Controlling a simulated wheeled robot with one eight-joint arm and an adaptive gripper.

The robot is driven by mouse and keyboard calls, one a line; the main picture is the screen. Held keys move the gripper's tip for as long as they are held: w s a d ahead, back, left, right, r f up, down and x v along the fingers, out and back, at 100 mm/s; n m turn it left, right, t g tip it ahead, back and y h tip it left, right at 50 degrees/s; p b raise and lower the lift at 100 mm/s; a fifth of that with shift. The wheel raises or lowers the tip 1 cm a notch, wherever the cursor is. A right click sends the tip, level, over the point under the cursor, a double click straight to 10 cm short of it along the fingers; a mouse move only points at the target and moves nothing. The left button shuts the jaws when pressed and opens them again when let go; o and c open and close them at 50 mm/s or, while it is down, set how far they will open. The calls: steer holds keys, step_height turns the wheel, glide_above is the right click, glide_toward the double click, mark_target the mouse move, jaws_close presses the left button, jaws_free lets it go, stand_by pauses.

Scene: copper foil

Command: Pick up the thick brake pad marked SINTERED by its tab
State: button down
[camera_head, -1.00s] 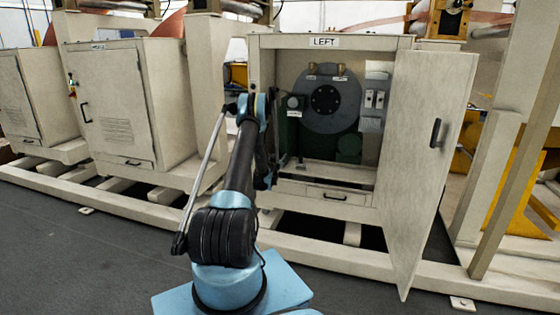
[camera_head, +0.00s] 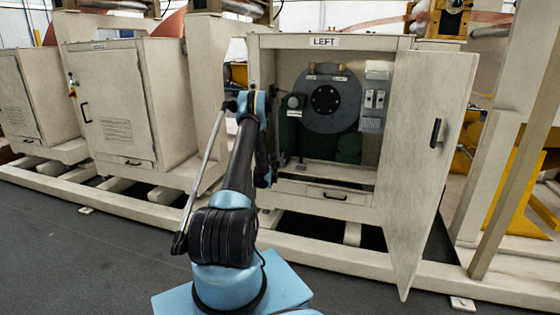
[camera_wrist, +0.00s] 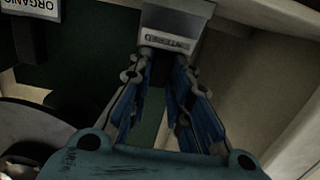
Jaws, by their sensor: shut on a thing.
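In the wrist view my gripper (camera_wrist: 162,72) is shut on a grey block-like piece, which I take as the brake pad (camera_wrist: 180,16). The blue finger pads close in from both sides. In the head view my gripper (camera_head: 265,178) is mostly hidden behind my own arm, at the left side of the open cabinet; the pad cannot be made out there.
The cabinet marked LEFT (camera_head: 324,41) stands open, its door (camera_head: 428,150) swung out to the right. An ORGANIC label (camera_wrist: 30,8) shows beside a dark piece in the wrist view.

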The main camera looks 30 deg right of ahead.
steer(key=shift+r, duration=0.8)
steer(key=shift+s+a+r, duration=0.1)
steer(key=shift+a, duration=0.05)
